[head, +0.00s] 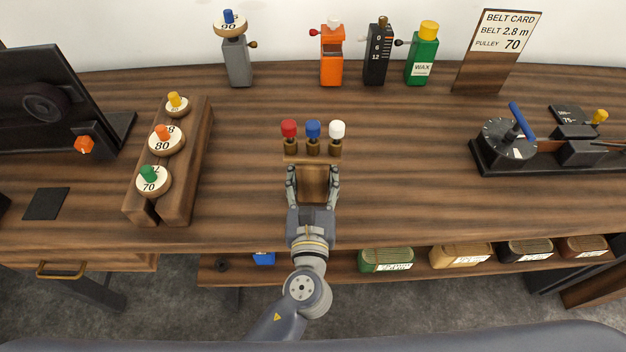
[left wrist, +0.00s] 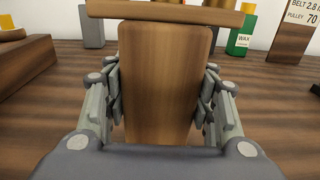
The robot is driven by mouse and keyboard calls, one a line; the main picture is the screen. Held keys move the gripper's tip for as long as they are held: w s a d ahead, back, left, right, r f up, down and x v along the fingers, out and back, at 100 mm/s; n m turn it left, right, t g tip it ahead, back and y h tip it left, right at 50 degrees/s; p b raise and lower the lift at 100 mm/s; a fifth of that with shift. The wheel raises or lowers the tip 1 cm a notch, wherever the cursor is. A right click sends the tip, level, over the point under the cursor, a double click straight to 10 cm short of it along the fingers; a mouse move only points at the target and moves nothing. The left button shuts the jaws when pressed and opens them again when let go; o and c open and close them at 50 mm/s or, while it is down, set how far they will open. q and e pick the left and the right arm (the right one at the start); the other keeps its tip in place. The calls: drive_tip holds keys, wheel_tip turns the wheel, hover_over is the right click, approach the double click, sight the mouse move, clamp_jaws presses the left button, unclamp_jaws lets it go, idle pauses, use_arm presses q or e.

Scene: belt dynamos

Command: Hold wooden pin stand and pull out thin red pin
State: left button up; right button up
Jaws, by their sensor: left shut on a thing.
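The wooden pin stand (head: 313,160) stands on the table in front of me, with a red-topped pin (head: 289,129), a blue-topped pin (head: 313,130) and a white-topped pin (head: 337,130) upright in a row. My left gripper (head: 313,180) is shut on the stand's wooden body, one finger on each side. In the left wrist view the stand's body (left wrist: 165,80) fills the space between the fingers, under its top bar (left wrist: 165,12). The pins are out of that view. My right gripper is not in view.
A pulley rack (head: 200,150) stands to the left. A dial device (head: 508,140) is at the right. Bottles and the belt card (head: 497,45) line the back. Table surface around the stand is clear. A lower shelf (head: 330,268) holds several boxes.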

use_arm(q)
drive_tip(key=shift+w+d+f, duration=0.1)
drive_tip(key=shift+w+f, duration=0.05)
drive_tip(key=shift+w, duration=0.75)
drive_tip(key=shift+w+a+f, duration=0.1)
drive_tip(key=shift+w+f, duration=0.1)
drive_tip(key=shift+w, duration=0.65)
drive_tip(key=shift+w+d+f, duration=0.1)
drive_tip(key=shift+w+f, duration=0.05)
drive_tip(key=shift+w, duration=0.75)
drive_tip(key=shift+f, duration=0.2)
drive_tip(key=shift+s+f+b, duration=0.1)
drive_tip(key=shift+f+b, duration=0.15)
drive_tip(key=shift+b, duration=0.1)
drive_tip(key=shift+f, duration=0.15)
